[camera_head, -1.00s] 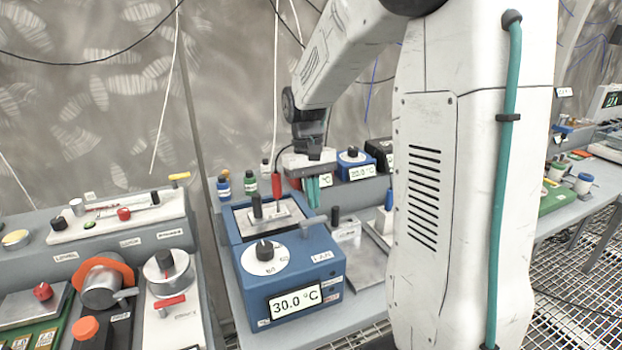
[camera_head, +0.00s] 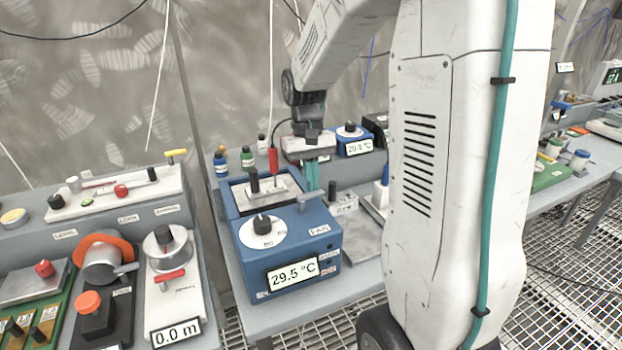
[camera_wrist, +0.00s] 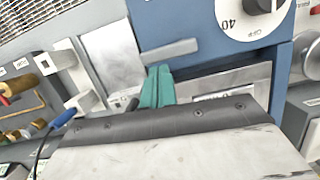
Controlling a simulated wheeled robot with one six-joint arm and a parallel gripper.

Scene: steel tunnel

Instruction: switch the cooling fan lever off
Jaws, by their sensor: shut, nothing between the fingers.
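The blue cooling unit (camera_head: 325,247) stands on the bench with a white dial and a screen reading 29.5 °C. Its fan lever (camera_head: 304,202) is a short grey bar by the right part of the top, above a label that seems to read FAN. My gripper (camera_head: 311,178) is shut, with its teal fingers pointing down just above and behind the lever. In the wrist view, the shut fingertips (camera_wrist: 158,72) lie close to the grey lever bar (camera_wrist: 170,50); I cannot tell if they touch. The lever's pivot is not clearly visible.
A red-handled tool (camera_head: 273,160) and a black knob (camera_head: 254,182) stand close left of my gripper. A second blue unit (camera_head: 354,143) is behind. A grey plate (camera_head: 352,238) lies to the right. Another panel (camera_head: 60,240) with knobs fills the left bench.

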